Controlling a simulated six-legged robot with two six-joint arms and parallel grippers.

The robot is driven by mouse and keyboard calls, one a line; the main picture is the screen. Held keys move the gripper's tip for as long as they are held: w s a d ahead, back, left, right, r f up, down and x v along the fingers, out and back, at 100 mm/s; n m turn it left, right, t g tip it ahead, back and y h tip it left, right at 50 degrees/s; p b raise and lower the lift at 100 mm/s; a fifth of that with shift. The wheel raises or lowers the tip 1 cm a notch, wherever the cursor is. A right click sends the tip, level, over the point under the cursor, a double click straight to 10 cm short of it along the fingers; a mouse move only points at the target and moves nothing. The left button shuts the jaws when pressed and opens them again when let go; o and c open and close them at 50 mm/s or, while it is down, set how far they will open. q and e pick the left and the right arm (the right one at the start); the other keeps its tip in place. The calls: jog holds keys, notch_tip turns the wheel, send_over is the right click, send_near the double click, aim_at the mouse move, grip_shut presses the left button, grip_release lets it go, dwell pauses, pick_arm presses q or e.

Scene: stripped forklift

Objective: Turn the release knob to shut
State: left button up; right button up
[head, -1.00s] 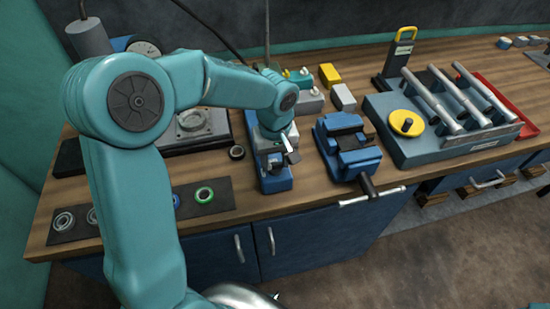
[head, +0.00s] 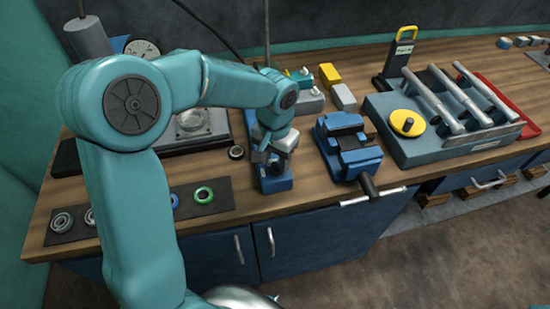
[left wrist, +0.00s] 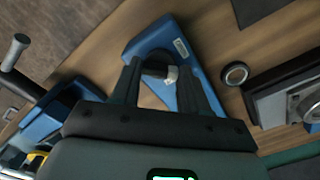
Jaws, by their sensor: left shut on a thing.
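A blue hand-pump-like unit (head: 275,184) lies on the wooden bench in the middle of the head view. It also shows in the left wrist view (left wrist: 155,37). My left gripper (head: 271,160) reaches down over its near part. In the left wrist view my two dark fingers (left wrist: 158,74) stand on either side of a dark round knob (left wrist: 154,67) with a pale grey tip beside it. The gripper is shut on this knob. The fingers and wrist hide part of the knob, so its exact angle is hard to read. My right gripper is not in view.
A blue vise (head: 350,147) stands close to the right of the unit. A grey-blue box with a yellow handwheel (head: 407,123) stands farther right. A small ring (head: 236,152) and a dark mat with several rings (head: 190,184) lie to the left.

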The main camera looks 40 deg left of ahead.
aim_at(275, 164)
pick_arm(q)
jog(key=m, duration=0.4)
jog(key=shift+m, duration=0.3)
jog(key=m, duration=0.4)
jog(key=shift+p, duration=0.3)
jog(key=o, duration=1.1)
jog(key=shift+c, duration=0.2)
notch_tip(275, 164, up, 16)
jog(key=shift+r, duration=0.25)
